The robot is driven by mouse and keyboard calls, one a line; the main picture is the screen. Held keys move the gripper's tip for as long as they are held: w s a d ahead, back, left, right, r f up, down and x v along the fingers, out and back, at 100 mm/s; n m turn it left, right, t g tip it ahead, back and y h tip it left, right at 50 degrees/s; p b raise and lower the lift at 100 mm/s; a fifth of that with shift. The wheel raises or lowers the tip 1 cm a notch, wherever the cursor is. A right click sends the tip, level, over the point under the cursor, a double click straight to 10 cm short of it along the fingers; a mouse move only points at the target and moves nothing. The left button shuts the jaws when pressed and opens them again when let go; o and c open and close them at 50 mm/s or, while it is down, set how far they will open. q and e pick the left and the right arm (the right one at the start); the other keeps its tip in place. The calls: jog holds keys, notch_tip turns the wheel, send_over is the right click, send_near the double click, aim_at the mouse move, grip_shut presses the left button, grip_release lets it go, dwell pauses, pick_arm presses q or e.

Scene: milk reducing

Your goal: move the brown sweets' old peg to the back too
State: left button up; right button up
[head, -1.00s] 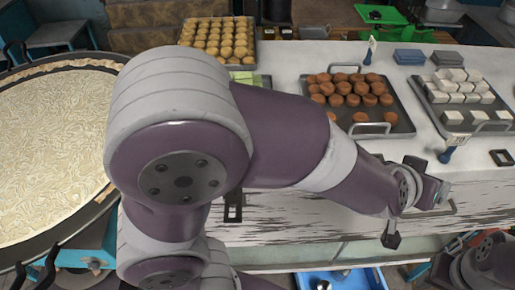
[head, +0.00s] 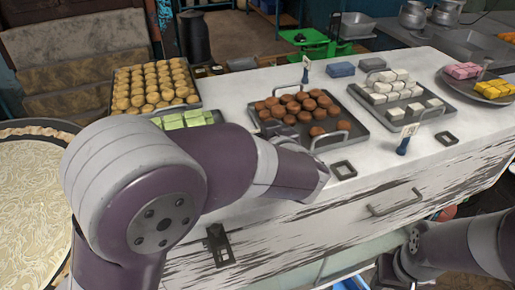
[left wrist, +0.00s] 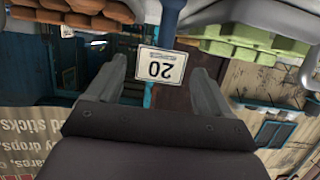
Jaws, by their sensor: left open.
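Brown sweets (head: 291,108) sit on a dark tray (head: 330,147) in the middle of the counter. A blue peg with a white tag (head: 305,70) stands behind that tray. In the left wrist view, upside down, a white tag reading 20 (left wrist: 161,65) on a blue peg (left wrist: 172,8) shows between the fingers of my left gripper (left wrist: 157,70). The gripper is open; I cannot tell whether it touches the peg. Brown sweets and green sweets lie to either side. In the head view my left arm hides this gripper and peg. My right gripper is out of view.
Green sweets (head: 183,119) and a tray of yellow-brown sweets (head: 152,84) lie left. White sweets (head: 396,85) lie right, with another blue peg (head: 403,146) in front. A black square frame (head: 343,170) sits at the front edge. Bare counter shows behind the brown tray.

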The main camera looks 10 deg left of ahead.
pick_arm(q)
jog(key=x, duration=0.3)
jog(key=shift+d, duration=0.15)
jog(key=shift+s, duration=0.15)
jog(key=shift+c, duration=0.9)
jog(key=shift+r, duration=0.1)
jog(key=c, duration=1)
